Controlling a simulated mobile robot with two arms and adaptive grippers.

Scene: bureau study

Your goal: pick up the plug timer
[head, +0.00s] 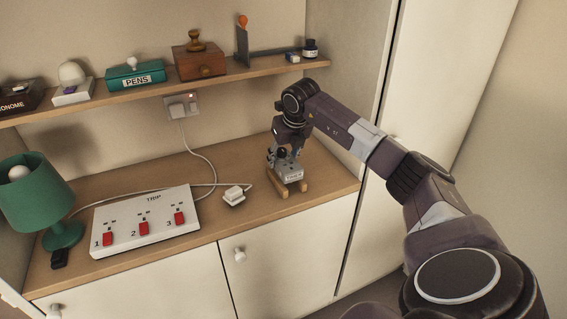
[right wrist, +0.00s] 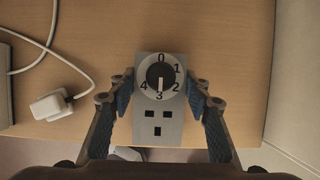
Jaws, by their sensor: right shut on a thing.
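The plug timer (right wrist: 158,122) is a grey box with a round white dial, numbered 0 to 4 around a black knob, above a three-slot socket face. In the right wrist view it sits between the two fingers of my right gripper (right wrist: 161,91), whose pads press on its sides. In the head view the timer (head: 291,173) is at the right part of the cabinet top, under my right gripper (head: 286,160). Two short wooden pieces (head: 304,187) show just below it. I cannot tell if it is clear of the surface. My left gripper is not in view.
A white plug (head: 234,195) with a cable lies left of the timer. Further left are a white three-switch TRIP strip (head: 147,243) and a green lamp (head: 35,195). A wall socket (head: 182,105) and a loaded shelf (head: 220,74) are behind. The cabinet's front edge is close.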

